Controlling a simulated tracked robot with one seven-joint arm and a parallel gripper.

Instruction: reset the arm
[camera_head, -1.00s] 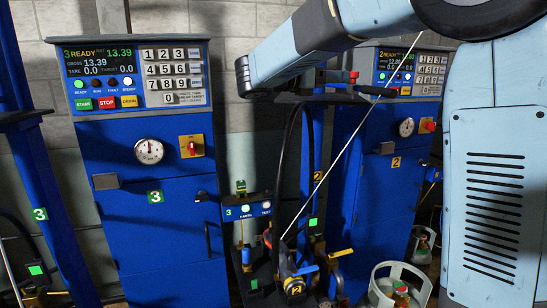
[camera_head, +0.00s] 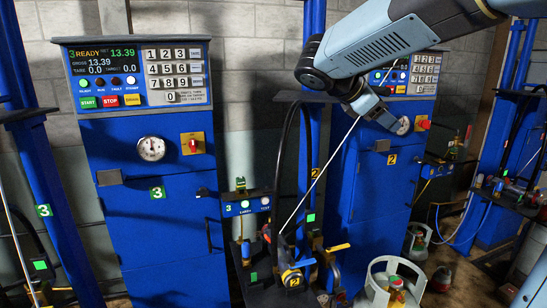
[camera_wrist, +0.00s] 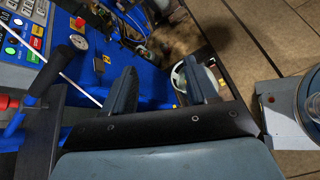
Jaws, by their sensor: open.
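My arm reaches in from the upper right of the head view, and my gripper (camera_head: 388,118) hangs at its end in front of the blue scale cabinet marked 2 (camera_head: 380,190). In the wrist view my gripper (camera_wrist: 162,84) shows two dark fingers spread apart with nothing between them. A white and grey gas cylinder (camera_wrist: 181,76) shows beyond the fingers, apart from them. In the head view a gas cylinder (camera_head: 372,290) stands low in front of the cabinet.
The blue cabinet marked 3 (camera_head: 160,235) stands at left with a lit READY panel. A thin pale rod (camera_head: 318,185) slants up near my gripper. A blue post (camera_head: 312,130) stands between the cabinets. Another blue station (camera_head: 505,150) is at right. Brown floor (camera_head: 455,285) shows at lower right.

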